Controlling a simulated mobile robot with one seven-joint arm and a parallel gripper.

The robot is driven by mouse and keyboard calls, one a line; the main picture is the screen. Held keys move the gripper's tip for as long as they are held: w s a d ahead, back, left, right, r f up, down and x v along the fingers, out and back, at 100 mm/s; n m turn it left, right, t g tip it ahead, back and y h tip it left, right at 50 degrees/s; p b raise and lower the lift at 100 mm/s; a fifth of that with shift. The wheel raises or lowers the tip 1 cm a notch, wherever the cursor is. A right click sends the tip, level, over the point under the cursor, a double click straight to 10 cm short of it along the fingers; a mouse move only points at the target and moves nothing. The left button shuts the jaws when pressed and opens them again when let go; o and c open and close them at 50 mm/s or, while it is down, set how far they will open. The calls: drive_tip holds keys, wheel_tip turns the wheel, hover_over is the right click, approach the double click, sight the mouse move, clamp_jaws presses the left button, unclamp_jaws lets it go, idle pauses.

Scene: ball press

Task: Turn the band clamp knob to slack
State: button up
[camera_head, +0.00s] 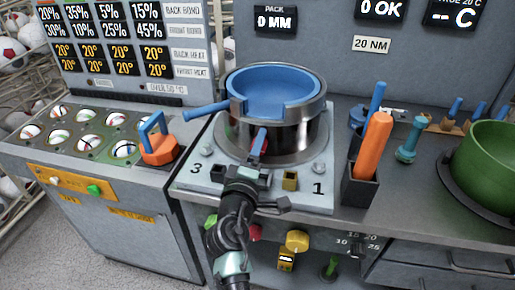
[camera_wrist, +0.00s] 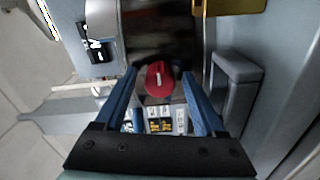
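The red knob with a white mark (camera_wrist: 158,78) is on the front of the round metal press. In the wrist view it lies between and just beyond my fingertips, with a visible gap on each side. My gripper (camera_wrist: 159,73) has its two blue fingers spread and holds nothing. In the head view my gripper (camera_head: 259,147) reaches up against the front of the press body (camera_head: 300,138), and only a sliver of red shows beside its fingers. The grey metal band (camera_head: 312,108) rings a blue bowl (camera_head: 270,92) above. I cannot read the knob's setting.
A blue handle (camera_head: 207,111) sticks out left of the press. An orange-handled tool (camera_head: 374,145) stands in a black holder at the right, near a green bowl (camera_head: 490,165). A brass block (camera_head: 290,180) sits close to my gripper. A yellow knob (camera_head: 297,240) is below.

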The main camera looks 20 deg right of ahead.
drive_tip(key=v, duration=1.3)
drive_tip(key=a+r+m+t+y, duration=0.2)
drive_tip(key=a+r+m+t, duration=0.1)
drive_tip(key=r, duration=0.9)
drive_tip(key=a+r+m+t+y, duration=0.1)
drive_tip(key=a+r+m+t, duration=0.2)
drive_tip(key=r, duration=0.9)
drive_tip(key=s+a+r+m+t+y+p, duration=0.1)
drive_tip(key=s+a+r+t+y, duration=0.1)
drive_tip(key=s+r, duration=0.35)
drive_tip(key=s+a+r+m+t+y, duration=0.1)
drive_tip(key=s+a+r+t+y, duration=0.15)
drive_tip(key=r, duration=0.55)
drive_tip(key=s+a+r+m+t+y+p, duration=0.1)
drive_tip(key=s+r+t+y, duration=0.15)
drive_tip(key=r, duration=0.45)
wheel_tip(320, 180, up, 10)
drive_tip(key=p, duration=1)
drive_tip(key=shift+g, duration=0.3)
